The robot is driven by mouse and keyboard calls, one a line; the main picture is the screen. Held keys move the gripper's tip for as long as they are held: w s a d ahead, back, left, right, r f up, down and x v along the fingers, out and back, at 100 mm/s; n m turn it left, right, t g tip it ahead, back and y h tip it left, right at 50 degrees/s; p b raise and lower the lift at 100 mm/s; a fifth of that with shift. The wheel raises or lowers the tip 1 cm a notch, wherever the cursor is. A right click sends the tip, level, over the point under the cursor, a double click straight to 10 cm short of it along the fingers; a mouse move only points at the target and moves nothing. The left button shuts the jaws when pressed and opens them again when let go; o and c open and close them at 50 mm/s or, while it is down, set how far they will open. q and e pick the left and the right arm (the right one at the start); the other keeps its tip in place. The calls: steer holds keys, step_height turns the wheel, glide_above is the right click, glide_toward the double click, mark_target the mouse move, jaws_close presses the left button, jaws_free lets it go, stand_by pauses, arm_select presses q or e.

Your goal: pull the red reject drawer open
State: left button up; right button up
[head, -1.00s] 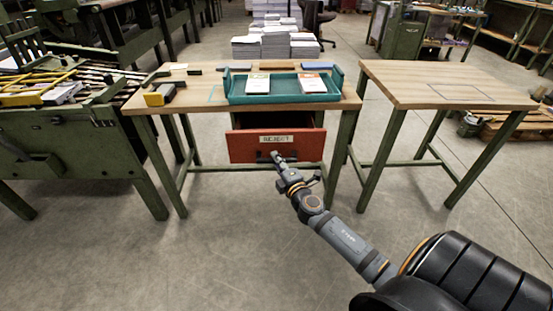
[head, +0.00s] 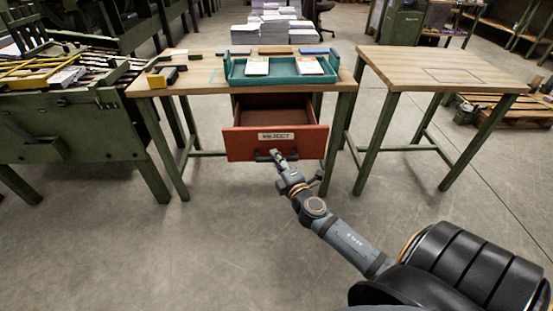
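The red reject drawer (head: 240,145) hangs under the middle wooden table (head: 205,81) and stands partly open, its dark inside showing above the front panel. A pale label is on its front. A dark handle (head: 262,156) sits low on the front. My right gripper (head: 279,156) is at the handle, and its fingers appear closed around it, though they are small in the picture. My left gripper is not in the head view.
A teal tray (head: 234,72) with two booklets stands on the table above the drawer. A yellow and black tool (head: 160,78) lies at the table's left. A second wooden table (head: 420,62) stands at the right. The floor in front is clear.

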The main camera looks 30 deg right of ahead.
steer(key=o, duration=0.4)
steer(key=s+a, duration=0.2)
steer(key=s, duration=1)
steer(key=shift+w, duration=0.1)
